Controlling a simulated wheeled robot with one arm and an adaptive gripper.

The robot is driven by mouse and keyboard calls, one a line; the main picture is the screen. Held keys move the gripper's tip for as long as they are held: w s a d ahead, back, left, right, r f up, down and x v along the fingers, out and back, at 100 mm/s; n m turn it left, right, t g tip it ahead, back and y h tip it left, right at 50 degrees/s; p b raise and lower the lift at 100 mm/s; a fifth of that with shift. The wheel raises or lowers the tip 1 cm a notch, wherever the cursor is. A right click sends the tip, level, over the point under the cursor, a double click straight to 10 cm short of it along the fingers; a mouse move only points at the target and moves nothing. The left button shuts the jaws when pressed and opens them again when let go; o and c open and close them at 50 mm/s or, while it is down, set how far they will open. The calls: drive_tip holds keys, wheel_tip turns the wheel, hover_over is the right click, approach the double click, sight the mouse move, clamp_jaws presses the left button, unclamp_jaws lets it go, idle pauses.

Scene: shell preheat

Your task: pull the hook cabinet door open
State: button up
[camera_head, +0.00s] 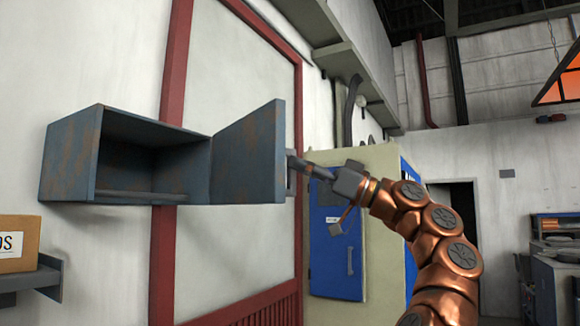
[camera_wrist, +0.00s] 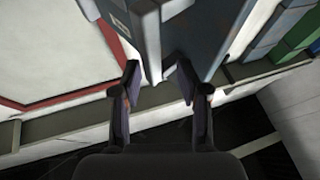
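The hook cabinet (camera_head: 70,160) is a worn blue-grey metal box on the white wall in the head view. Its door (camera_head: 248,155) stands swung out on the right side, and the dark inside of the box shows, with no object visible in it. A pale handle (camera_head: 291,168) shows at the door's free edge. My gripper (camera_head: 293,162) is at this edge, by the handle. In the wrist view my gripper (camera_wrist: 158,82) has its two fingers apart, with a gap between them. Blue-grey metal shows just beyond the fingertips; whether they touch the handle I cannot tell.
A cardboard box (camera_head: 18,243) sits on a small wall shelf (camera_head: 45,278) at the lower left. A cream cabinet with a blue door (camera_head: 335,250) stands behind my arm. Red beams frame the wall. A workbench (camera_head: 555,280) is at the far right.

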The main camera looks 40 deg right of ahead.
drive_tip(key=v, duration=0.9)
drive_tip(key=shift+w+d+f, duration=0.2)
drive_tip(key=shift+f, duration=0.2)
